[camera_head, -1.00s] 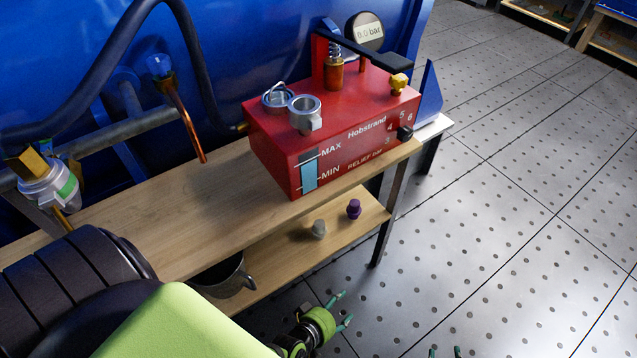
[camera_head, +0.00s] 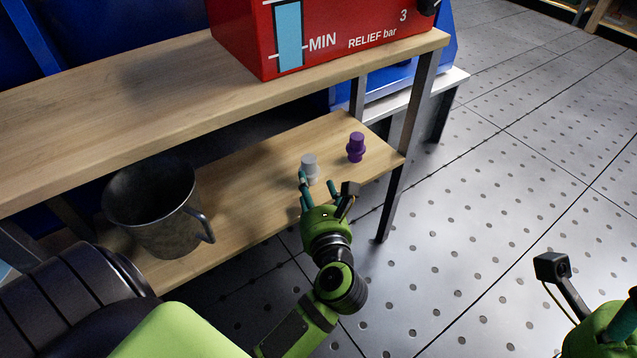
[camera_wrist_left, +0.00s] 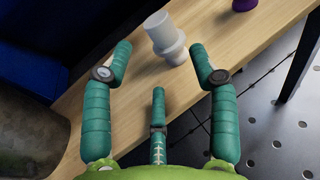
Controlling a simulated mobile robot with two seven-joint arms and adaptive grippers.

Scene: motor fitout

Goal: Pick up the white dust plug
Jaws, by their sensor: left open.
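The white dust plug (camera_head: 310,166) stands upright on the lower wooden shelf, just beyond the fingertips of my left gripper (camera_head: 318,186). In the left wrist view the plug (camera_wrist_left: 164,36) shows ahead of the open fingers of the left gripper (camera_wrist_left: 160,68), a little beyond their tips and roughly centred between them. The left gripper is open and empty. My right gripper is only partly in the head view, at the lower right edge, and its fingertips are out of frame.
A purple plug (camera_head: 356,147) stands right of the white one on the lower shelf (camera_head: 245,190). A dark metal mug (camera_head: 150,212) stands further left. The upper shelf (camera_head: 150,95) carries a red box (camera_head: 340,35). A shelf leg (camera_head: 397,190) stands right.

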